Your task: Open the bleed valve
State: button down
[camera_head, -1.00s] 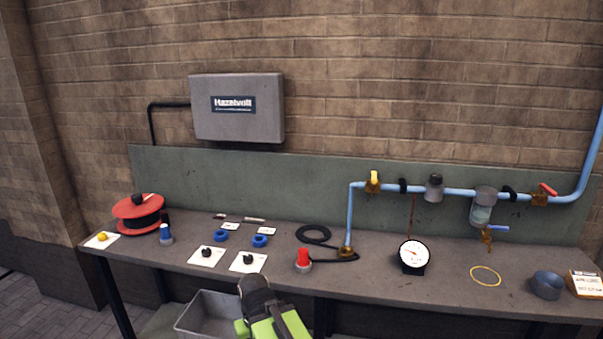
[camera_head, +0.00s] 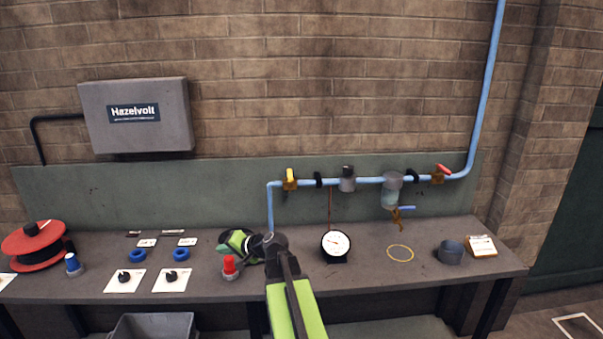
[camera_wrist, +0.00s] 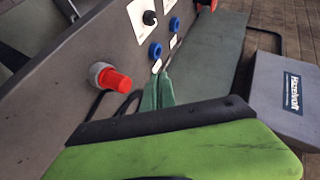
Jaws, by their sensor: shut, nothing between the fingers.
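A blue pipe (camera_head: 340,183) runs along the wall panel and carries several valves. A small brass valve with a blue lever (camera_head: 406,208) hangs below a clear bowl (camera_head: 391,196); its lever points right. A yellow-handled valve (camera_head: 290,178) is on the left of the pipe and a red-handled valve (camera_head: 441,171) on the right. No label shows which is the bleed valve. My gripper (camera_head: 228,241) is over the bench, left of all the valves and near a red-capped part (camera_head: 229,267). Its green fingers (camera_wrist: 158,88) are shut and empty in the wrist view. No valve shows there.
A pressure gauge (camera_head: 336,244) stands on the bench below the pipe. A yellow ring (camera_head: 400,253), a dark cup (camera_head: 451,251) and a labelled box (camera_head: 482,245) lie to the right. Blue rings (camera_head: 181,254), cards and a red reel (camera_head: 34,246) are on the left.

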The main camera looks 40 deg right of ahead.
jog(key=s+d+r+m+t+h, duration=0.1)
jog(key=d+r+m+h, duration=0.15)
jog(key=d, duration=0.35)
jog(key=s+d+r+m+t+h+p, duration=0.1)
jog(key=s+d+r+m, duration=0.1)
jog(key=d+r, duration=0.35)
jog(key=s+d+r+m+t+h, duration=0.1)
jog(key=d+m+t+h, duration=0.1)
jog(key=d, duration=0.6)
jog(key=m+h, duration=0.5)
jog(key=m, duration=0.1)
send_near(290, 178)
jog(key=s+d, duration=0.5)
jog(key=d, duration=0.1)
jog(key=shift+s+a+f+p, duration=0.15)
jog(key=shift+a+f+p, duration=0.15)
jog(key=shift+p, duration=0.15)
jog(key=w+d, duration=0.1)
jog(key=w, duration=1)
jog(key=shift+w, duration=0.35)
